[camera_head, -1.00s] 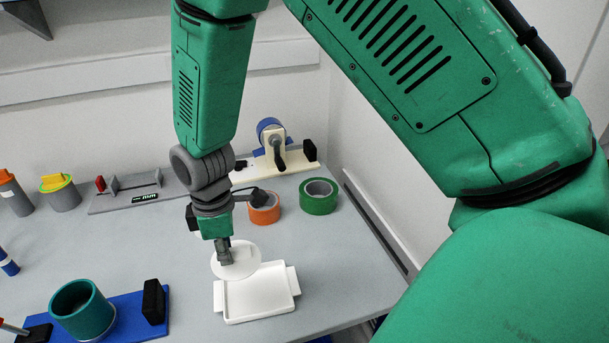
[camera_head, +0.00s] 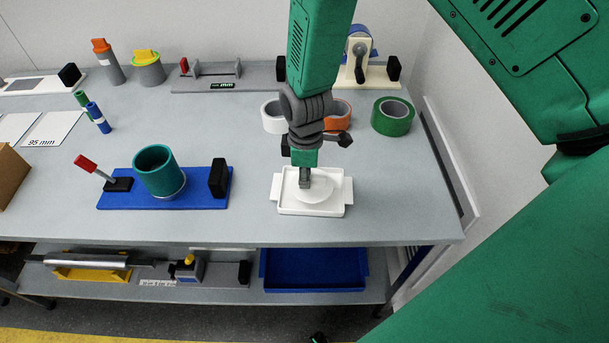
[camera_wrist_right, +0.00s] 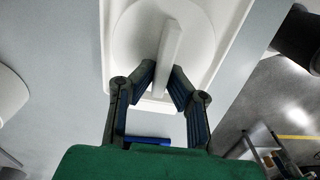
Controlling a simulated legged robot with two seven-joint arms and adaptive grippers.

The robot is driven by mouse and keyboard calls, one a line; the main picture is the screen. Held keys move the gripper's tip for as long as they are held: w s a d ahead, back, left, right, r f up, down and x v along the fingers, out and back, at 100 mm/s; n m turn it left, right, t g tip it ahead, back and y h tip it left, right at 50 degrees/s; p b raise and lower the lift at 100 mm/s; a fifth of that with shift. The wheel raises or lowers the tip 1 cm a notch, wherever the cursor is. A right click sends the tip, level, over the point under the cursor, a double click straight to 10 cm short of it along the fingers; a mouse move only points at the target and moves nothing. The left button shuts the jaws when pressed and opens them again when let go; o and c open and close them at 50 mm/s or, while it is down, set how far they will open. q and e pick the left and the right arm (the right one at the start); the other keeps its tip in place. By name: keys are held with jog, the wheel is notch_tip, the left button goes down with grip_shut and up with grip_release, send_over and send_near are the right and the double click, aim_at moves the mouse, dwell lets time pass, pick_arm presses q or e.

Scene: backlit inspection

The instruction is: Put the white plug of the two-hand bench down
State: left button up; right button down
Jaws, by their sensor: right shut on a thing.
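My right gripper (camera_head: 304,184) points down and is shut on the upright handle of the white plug (camera_head: 321,191). The plug is a round white disc with a flat fin-like handle. Its disc is inside the outline of a white tray (camera_head: 340,209) with side tabs; whether it touches the tray floor I cannot tell. In the right wrist view the two fingers pinch the handle of the plug (camera_wrist_right: 135,42), with the tray (camera_wrist_right: 228,15) behind it. The blue bench base (camera_head: 203,199) with a teal cup (camera_head: 157,172) stands to the left. My left gripper is not in view.
White, orange (camera_head: 338,116) and green tape rolls (camera_head: 392,117) stand behind the tray. A red-tipped lever (camera_head: 86,163) and black block (camera_head: 218,178) flank the cup. The table between cup base and tray is clear. A blue bin (camera_head: 314,270) sits on the lower shelf.

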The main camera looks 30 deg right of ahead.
jog(key=c, duration=1.6)
grip_release()
jog(key=shift+a, duration=0.1)
jog(key=shift+r, duration=0.1)
notch_tip(320, 180, up, 12)
